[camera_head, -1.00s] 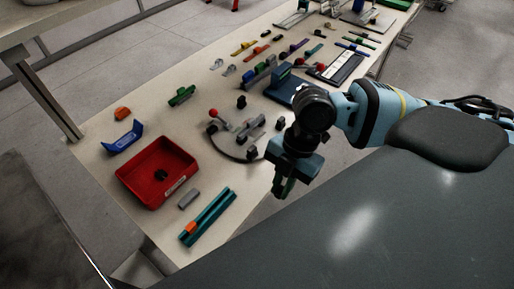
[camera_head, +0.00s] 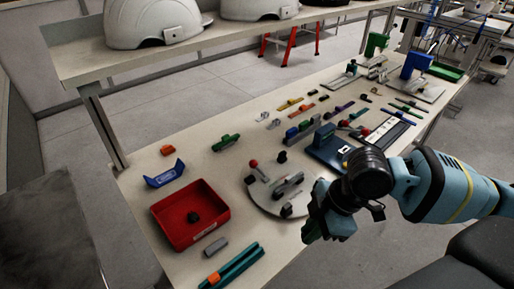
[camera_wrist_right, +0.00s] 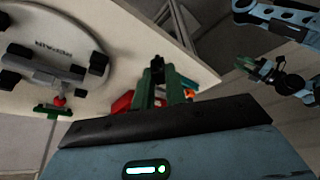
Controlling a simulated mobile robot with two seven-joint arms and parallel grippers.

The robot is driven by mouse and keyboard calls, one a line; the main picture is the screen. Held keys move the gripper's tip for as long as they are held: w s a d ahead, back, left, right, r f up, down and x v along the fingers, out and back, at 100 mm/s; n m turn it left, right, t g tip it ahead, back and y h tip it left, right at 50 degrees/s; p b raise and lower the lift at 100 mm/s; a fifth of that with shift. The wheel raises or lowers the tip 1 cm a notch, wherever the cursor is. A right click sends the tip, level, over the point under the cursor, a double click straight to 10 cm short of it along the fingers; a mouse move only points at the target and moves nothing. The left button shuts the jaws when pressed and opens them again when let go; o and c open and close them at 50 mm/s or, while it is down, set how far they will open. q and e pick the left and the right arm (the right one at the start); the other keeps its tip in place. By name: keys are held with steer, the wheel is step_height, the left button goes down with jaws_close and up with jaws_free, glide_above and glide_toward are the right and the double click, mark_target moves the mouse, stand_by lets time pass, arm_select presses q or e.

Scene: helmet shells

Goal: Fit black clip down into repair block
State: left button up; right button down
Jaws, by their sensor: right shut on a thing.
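My right gripper (camera_head: 318,228) hangs near the table's front edge, right of the round pale plate. In the right wrist view its green fingers (camera_wrist_right: 160,92) are shut on a small black piece, which looks like the black clip (camera_wrist_right: 157,66). In the head view that piece is hidden. A grey block with black parts (camera_head: 288,186), possibly the repair block, sits on the round plate (camera_head: 262,199); it also shows in the wrist view (camera_wrist_right: 48,66). The held piece is apart from it. My left gripper (camera_wrist_right: 266,72) shows only in the wrist view, empty-looking; its opening is unclear.
A red-knobbed lever (camera_head: 254,164) stands on the plate. A blue fixture (camera_head: 326,142) is behind the gripper. Several coloured parts cover the far table; white helmet shells (camera_head: 152,22) sit on the shelf.

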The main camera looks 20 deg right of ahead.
steer(key=w+a+r+m+t+h, duration=0.2)
steer(key=w+r+m, duration=0.5)
steer(key=m, duration=0.7)
steer(key=shift+w+a+m+t+h, duration=0.15)
steer(key=shift+w+m+t+h, duration=0.3)
steer(key=shift+w+h, duration=0.7)
steer(key=shift+r, duration=0.1)
